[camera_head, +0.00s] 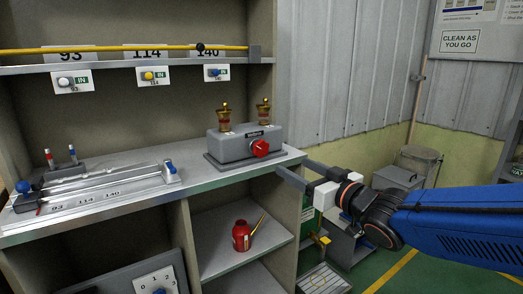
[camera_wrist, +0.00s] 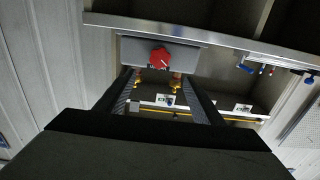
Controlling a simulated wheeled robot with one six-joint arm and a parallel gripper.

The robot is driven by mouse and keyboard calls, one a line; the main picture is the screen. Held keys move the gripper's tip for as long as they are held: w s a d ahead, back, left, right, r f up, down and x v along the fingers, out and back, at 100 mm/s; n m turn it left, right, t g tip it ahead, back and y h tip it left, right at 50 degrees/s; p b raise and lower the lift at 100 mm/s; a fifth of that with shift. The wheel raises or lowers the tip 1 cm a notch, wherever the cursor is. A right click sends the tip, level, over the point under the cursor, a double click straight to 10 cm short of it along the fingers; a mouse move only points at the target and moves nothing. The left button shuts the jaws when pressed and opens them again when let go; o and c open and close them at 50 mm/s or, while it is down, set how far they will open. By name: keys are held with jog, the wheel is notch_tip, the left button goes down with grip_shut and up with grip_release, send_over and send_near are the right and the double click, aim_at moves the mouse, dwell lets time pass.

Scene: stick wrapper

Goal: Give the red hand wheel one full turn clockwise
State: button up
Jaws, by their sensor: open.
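The red hand wheel (camera_head: 260,148) is on the front of a grey box (camera_head: 230,146) that stands on the metal worktop. It has a small knobbed shape and also shows in the wrist view (camera_wrist: 160,57), upside down there. My gripper (camera_head: 293,167) is open and empty, to the right of the wheel and apart from it in the head view. In the wrist view the two fingers (camera_wrist: 160,75) stand wide apart, with the wheel just beyond their tips and roughly midway between them. Nothing hides the wheel in either view.
Two brass fittings (camera_head: 224,117) stand on top of the box. A slide fixture (camera_head: 95,190) lies on the worktop (camera_head: 195,171) at left. A yellow rod (camera_head: 120,48) runs along the upper shelf. A red oil can (camera_head: 241,236) stands on the lower shelf. Bins (camera_head: 418,160) stand at right.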

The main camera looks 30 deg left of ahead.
aim_at(262, 150)
jog(key=x, duration=1.7)
jog(key=shift+w+a, duration=0.1)
jog(key=shift+a, duration=0.1)
jog(key=c, duration=1.1)
